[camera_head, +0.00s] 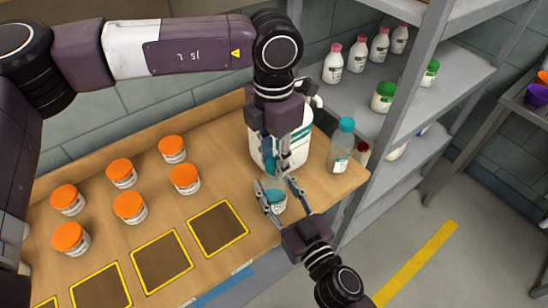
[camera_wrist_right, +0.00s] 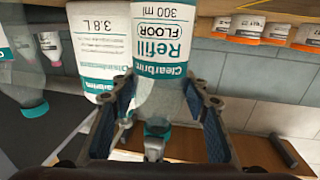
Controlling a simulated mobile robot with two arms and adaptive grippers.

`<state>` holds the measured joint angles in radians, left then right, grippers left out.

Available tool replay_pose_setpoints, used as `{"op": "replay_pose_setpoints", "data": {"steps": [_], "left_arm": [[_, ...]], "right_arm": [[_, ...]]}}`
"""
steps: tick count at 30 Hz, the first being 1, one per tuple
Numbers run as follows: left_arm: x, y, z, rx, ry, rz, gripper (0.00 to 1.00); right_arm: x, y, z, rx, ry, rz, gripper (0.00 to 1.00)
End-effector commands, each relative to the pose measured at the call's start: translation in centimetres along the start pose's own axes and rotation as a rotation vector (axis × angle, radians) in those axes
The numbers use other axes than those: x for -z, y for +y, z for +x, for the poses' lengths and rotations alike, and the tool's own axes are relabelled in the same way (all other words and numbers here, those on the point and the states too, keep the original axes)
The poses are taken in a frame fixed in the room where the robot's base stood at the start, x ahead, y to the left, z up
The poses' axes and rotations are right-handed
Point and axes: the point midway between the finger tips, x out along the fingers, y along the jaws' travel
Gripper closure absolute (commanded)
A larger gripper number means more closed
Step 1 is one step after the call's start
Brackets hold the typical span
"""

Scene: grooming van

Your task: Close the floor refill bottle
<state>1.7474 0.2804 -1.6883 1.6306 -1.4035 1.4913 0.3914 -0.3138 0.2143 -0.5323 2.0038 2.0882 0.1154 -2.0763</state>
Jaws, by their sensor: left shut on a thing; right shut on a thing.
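The floor refill bottle (camera_head: 276,203) is at the table's right front, a small clear bottle with a white and teal label. In the right wrist view its label (camera_wrist_right: 163,40) reads "Refill FLOOR 300 ml" upside down. My right gripper (camera_head: 274,188) is shut around its upper body; both fingers also show in the wrist view (camera_wrist_right: 165,105). A teal cap (camera_wrist_right: 157,131) shows at the neck end in the wrist view. My left gripper (camera_head: 269,160) points down above the bottle, shut on the cap. The fingers hide the neck, so I cannot tell whether the cap is seated.
A large white 3.8 L jug (camera_head: 299,143) stands just behind the grippers. A clear teal-capped bottle (camera_head: 341,147) stands to the right. Several orange-lidded jars (camera_head: 130,207) and yellow-framed dark squares (camera_head: 161,261) are left. A metal shelf (camera_head: 385,125) is close on the right.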

Motion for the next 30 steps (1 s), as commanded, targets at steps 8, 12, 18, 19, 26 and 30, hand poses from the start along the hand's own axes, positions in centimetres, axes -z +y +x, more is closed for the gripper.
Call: {"op": "replay_pose_setpoints", "data": {"steps": [8,12,18,19,26,30], "left_arm": [[0.0,0.0,0.0,0.000,0.000,0.004,0.66],[0.0,0.0,0.0,0.000,0.000,0.004,0.53],[0.0,0.0,0.0,0.000,0.000,0.004,0.53],[0.0,0.0,0.0,0.000,0.000,0.004,0.53],[-0.1,0.1,-2.2,-0.002,-0.004,0.003,0.53],[-0.1,0.1,-5.2,-0.003,-0.005,0.003,0.53]], "right_arm": [[0.0,0.0,0.0,0.000,0.000,0.000,1.00],[0.0,0.0,0.0,0.000,0.000,0.000,1.00],[0.0,0.0,0.0,0.000,0.000,0.000,1.00],[0.0,0.0,0.0,0.000,0.000,0.000,1.00],[0.0,0.0,0.0,0.000,0.000,0.000,1.00],[0.0,0.0,0.0,0.000,0.000,0.000,1.00]]}}
